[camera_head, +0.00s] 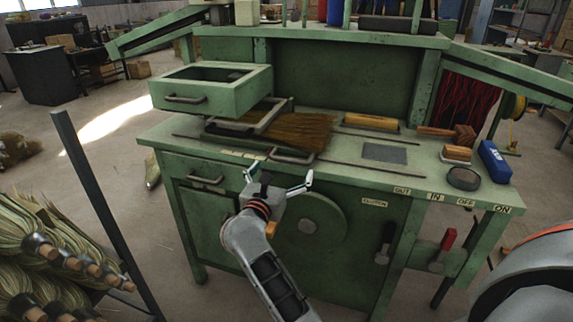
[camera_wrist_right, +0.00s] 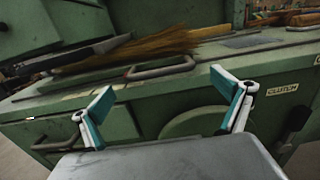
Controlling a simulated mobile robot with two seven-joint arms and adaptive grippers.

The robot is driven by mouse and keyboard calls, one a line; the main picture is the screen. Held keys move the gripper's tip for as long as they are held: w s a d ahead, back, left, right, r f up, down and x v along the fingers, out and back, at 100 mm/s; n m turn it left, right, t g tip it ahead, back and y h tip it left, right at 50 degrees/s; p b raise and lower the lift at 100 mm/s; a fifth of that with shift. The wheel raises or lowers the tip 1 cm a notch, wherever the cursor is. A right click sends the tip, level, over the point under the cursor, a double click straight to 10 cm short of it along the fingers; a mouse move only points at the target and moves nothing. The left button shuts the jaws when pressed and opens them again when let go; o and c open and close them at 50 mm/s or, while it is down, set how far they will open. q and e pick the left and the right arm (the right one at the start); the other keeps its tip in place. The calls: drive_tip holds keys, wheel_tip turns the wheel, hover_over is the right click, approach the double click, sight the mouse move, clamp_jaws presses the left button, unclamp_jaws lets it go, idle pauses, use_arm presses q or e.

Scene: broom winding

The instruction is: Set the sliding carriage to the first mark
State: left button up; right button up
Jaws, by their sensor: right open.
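The sliding carriage (camera_head: 250,127) looks like a dark frame on the green bench top, with brown broom bristles (camera_head: 302,132) lying over it to the right. A grey bar handle (camera_head: 292,156) sits at the bench's front edge, below the bristles; it also shows in the right wrist view (camera_wrist_right: 160,71). Small pale labels (camera_head: 243,155) lie along the front edge left of the handle; their writing is too small to read. My right gripper (camera_head: 279,178) is open and empty, in front of the bench and just below the handle, apart from it. My left gripper is out of view.
An open green drawer (camera_head: 210,84) juts out above the carriage at left. A round disc (camera_head: 310,222) is on the bench front. A blue box (camera_head: 494,162) and dark puck (camera_head: 463,178) stand at right. Straw bundles (camera_head: 35,235) and a dark post (camera_head: 105,210) are at left.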

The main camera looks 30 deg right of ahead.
drive_tip(key=shift+v, duration=1.4)
drive_tip(key=s+a+f+n+t+y+p, duration=0.2)
drive_tip(key=s+a+f+n+t+y, duration=0.35)
drive_tip(key=n, duration=1.15)
drive_tip(key=s+a+f+n+t+y+p, duration=0.25)
drive_tip(key=s+a+n+y, duration=0.55)
drive_tip(key=n, duration=0.9)
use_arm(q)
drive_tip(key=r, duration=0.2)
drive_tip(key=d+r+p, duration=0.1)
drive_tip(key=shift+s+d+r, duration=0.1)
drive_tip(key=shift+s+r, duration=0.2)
use_arm(e)
drive_tip(key=s+f+n+g+y, duration=0.3)
drive_tip(key=s+f+n+g, duration=0.6)
drive_tip(key=s+f+n, duration=0.7)
drive_tip(key=s+f, duration=0.3)
drive_tip(key=f, duration=0.1)
drive_tip(key=shift+s, duration=0.25)
